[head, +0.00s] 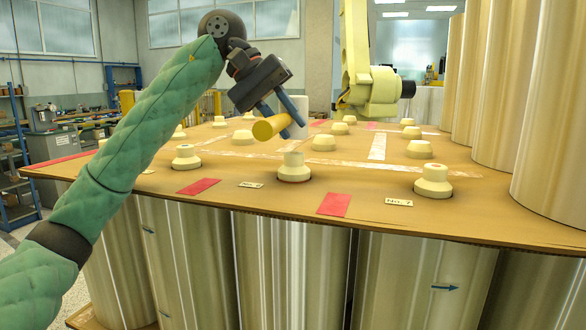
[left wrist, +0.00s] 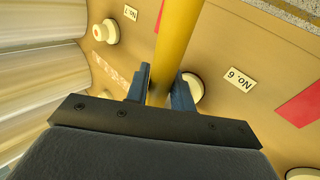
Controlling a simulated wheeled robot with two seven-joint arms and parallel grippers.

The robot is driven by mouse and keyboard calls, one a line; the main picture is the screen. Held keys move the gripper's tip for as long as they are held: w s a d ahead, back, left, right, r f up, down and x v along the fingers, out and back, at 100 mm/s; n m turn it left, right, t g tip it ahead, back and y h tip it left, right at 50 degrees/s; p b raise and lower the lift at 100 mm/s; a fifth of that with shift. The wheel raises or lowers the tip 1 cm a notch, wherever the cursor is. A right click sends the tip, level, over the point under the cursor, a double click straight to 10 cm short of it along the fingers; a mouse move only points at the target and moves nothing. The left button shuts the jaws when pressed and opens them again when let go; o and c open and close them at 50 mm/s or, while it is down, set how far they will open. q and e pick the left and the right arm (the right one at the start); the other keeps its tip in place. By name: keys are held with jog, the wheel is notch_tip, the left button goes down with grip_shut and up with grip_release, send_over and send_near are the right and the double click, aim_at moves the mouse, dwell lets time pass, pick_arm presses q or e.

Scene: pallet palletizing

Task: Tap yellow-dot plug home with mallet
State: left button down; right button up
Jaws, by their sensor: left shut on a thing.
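My left gripper (head: 284,120) is shut on the yellow handle of the mallet (head: 268,128), whose pale head (head: 298,104) shows just behind the fingers. In the left wrist view the handle (left wrist: 176,35) runs between the two blue fingers (left wrist: 161,88). Similar cream plugs stand at front left (head: 186,157) and front right (head: 433,180). I cannot make out a yellow dot on any plug. My right gripper is out of view.
The plugs stand on a brown board (head: 375,190) over large metallic rolls (head: 290,270). Red patches (head: 334,204) and number labels (head: 399,202) lie along its front. Tall rolls (head: 555,120) rise at right. A yellow machine arm (head: 370,90) stands behind.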

pick_arm(q)
jog(key=shift+w+d+r+p, duration=0.25)
jog(key=shift+w+r+p, duration=0.25)
jog(key=shift+r, duration=0.3)
jog(key=shift+s+a+f, duration=0.1)
jog(key=shift+a, duration=0.05)
jog(key=shift+s+a+b, duration=0.1)
jog(key=shift+b, duration=0.2)
jog(key=shift+s, duration=0.25)
jog(key=shift+r, duration=0.2)
dwell(0.3)
